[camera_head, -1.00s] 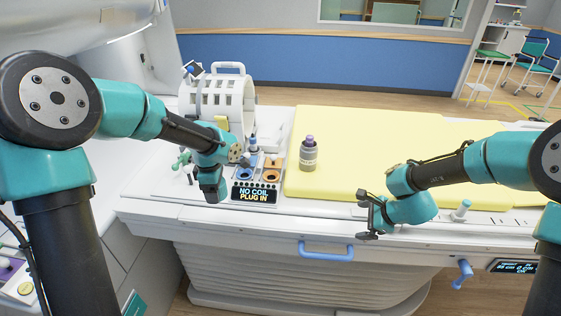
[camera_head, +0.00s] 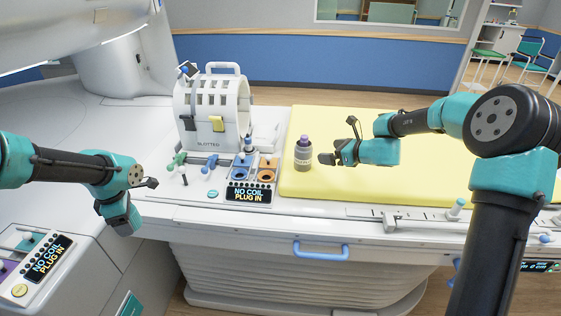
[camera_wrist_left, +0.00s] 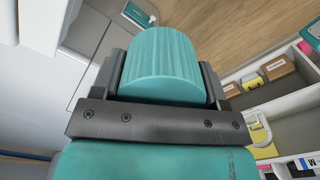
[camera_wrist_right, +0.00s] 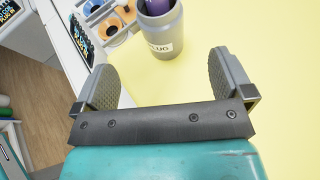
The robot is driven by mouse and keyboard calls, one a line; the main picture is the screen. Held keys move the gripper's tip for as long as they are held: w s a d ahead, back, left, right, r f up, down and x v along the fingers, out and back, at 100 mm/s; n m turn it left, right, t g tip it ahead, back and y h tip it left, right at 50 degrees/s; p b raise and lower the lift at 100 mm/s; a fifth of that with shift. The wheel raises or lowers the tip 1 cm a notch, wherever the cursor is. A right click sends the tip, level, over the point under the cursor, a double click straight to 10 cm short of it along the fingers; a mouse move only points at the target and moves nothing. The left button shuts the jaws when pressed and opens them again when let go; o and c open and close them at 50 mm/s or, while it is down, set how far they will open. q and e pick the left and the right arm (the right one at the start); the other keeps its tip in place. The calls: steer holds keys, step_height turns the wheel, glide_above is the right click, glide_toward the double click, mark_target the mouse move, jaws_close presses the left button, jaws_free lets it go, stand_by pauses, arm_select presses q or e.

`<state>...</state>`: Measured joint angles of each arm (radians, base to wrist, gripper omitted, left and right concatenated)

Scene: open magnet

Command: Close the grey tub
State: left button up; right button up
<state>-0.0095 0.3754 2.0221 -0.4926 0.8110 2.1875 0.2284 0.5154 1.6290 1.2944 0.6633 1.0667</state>
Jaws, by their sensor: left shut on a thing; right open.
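The grey tub (camera_head: 303,158) stands upright on the yellow mattress near its left end. A purple part shows at its top. In the right wrist view the tub (camera_wrist_right: 163,32) is just beyond the fingers, its top cut off by the frame. My right gripper (camera_head: 340,142) is open and empty beside the tub, to its right, with the fingers pointing toward it. My left gripper (camera_wrist_left: 160,78) is shut on a teal ribbed cap (camera_wrist_left: 160,55), far left of the tub. The cap's underside is hidden.
The yellow mattress (camera_head: 430,175) covers the table to the right. Left of the tub are a socket panel with a "NO COIL PLUG IN" display (camera_head: 249,193) and a white slotted coil (camera_head: 212,115). A side cabinet with another display (camera_head: 48,259) stands at lower left.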

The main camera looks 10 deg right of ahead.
mark_target(310, 150)
steer(key=shift+x, duration=3.35)
steer(key=shift+f, duration=0.15)
steer(key=shift+x, duration=2.65)
steer(key=shift+d, duration=0.1)
steer(key=shift+c, duration=0.3)
steer(key=c, duration=1.3)
steer(key=shift+o, duration=0.2)
